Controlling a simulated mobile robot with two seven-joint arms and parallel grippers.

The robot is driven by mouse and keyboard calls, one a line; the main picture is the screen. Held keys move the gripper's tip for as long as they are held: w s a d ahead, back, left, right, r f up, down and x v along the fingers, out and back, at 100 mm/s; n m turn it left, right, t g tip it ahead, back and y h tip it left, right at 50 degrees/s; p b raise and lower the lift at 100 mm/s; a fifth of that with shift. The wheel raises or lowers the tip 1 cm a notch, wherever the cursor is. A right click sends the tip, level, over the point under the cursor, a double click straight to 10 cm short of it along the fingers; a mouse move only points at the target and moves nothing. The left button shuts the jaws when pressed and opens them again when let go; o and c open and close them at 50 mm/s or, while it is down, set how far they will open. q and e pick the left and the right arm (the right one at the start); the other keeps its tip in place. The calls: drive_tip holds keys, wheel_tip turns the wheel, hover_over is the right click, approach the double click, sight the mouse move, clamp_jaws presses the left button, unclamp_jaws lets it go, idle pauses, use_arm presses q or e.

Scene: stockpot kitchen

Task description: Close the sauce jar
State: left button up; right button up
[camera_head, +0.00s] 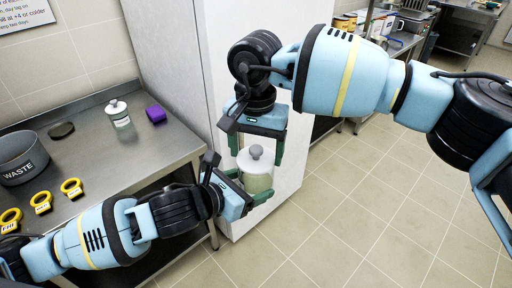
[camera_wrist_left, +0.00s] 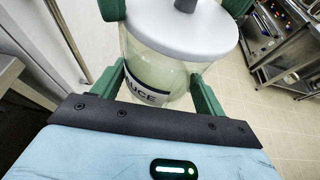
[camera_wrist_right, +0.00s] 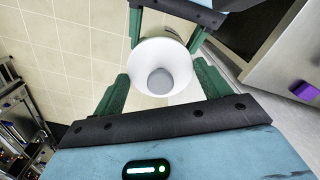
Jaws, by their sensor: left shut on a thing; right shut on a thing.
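The sauce jar (camera_head: 258,183) is a pale, see-through jar held upright in the air. Its label, reading "UCE", shows in the left wrist view (camera_wrist_left: 150,92). My left gripper (camera_head: 247,185) is shut on the jar body from the side. The white lid (camera_head: 247,160) with a grey knob sits over the jar mouth; the left wrist view shows no clear gap under the lid (camera_wrist_left: 195,32). My right gripper (camera_head: 256,158) comes from above, its fingers on either side of the lid. The right wrist view looks down on the lid (camera_wrist_right: 178,58) and knob (camera_wrist_right: 160,82).
A steel counter (camera_head: 95,155) at left bears another lidded jar (camera_head: 119,115), a purple block (camera_head: 155,114), a dark disc (camera_head: 61,130), a grey waste bin (camera_head: 22,170) and several yellow rings (camera_head: 72,188). A tall white cabinet (camera_head: 180,60) stands close behind the grippers. Floor at right is clear.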

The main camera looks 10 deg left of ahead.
drive_tip(key=shift+f, duration=0.6)
drive_tip(key=o, duration=1.1)
drive_tip(key=shift+r, duration=0.15)
wheel_tip(320, 180, up, 12)
